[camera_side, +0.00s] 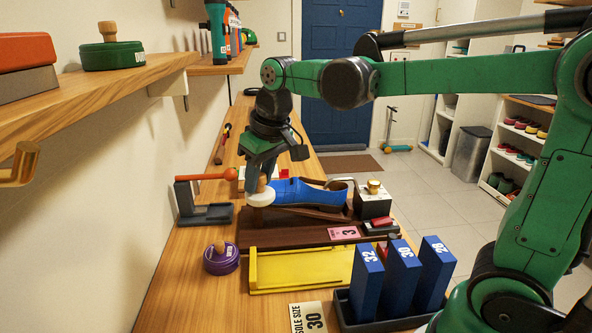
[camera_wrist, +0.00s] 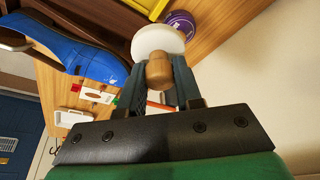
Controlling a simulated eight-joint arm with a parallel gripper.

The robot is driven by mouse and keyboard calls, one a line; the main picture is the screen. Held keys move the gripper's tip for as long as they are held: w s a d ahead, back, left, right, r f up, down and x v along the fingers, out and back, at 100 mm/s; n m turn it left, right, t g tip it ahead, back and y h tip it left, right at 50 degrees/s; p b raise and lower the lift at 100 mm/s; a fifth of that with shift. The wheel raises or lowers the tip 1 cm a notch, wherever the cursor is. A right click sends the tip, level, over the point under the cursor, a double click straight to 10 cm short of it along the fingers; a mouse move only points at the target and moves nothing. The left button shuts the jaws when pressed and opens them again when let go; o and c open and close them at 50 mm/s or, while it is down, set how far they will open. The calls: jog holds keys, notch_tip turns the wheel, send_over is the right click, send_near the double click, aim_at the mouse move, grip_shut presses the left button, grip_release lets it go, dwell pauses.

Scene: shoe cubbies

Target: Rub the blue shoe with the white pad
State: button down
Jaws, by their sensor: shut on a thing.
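The blue shoe (camera_side: 313,194) lies on a dark wooden stand (camera_side: 300,212) on the bench, its toe to the left. It also shows at the left of the wrist view (camera_wrist: 75,50). My gripper (camera_side: 265,170) is shut on the wooden knob (camera_wrist: 158,70) of the white pad (camera_side: 261,196). The pad's round white head (camera_wrist: 157,40) is at the shoe's toe end. In the side view the pad overlaps the toe; I cannot tell whether they touch.
In front are a purple tin (camera_side: 221,258), a yellow tray (camera_side: 300,270) and blue numbered blocks (camera_side: 402,278). A metal-topped box (camera_side: 373,202) stands right of the shoe. A wooden shelf (camera_side: 95,92) juts from the wall at upper left.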

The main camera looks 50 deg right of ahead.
jog(key=w+d+r, duration=0.2)
jog(key=w+d, duration=1)
jog(key=d, duration=0.1)
jog(key=shift+y, duration=0.4)
jog(key=shift+f, duration=2.55)
jog(key=shift+a+f, duration=0.15)
jog(key=shift+f, duration=0.9)
jog(key=shift+s+a+r, duration=0.1)
jog(key=shift+s+a, duration=1.85)
jog(key=shift+w+d+f, duration=0.15)
jog(key=shift+w+d, duration=0.85)
jog(key=shift+w+d+f, duration=0.1)
jog(key=shift+w+d, duration=0.85)
jog(key=shift+d, duration=0.05)
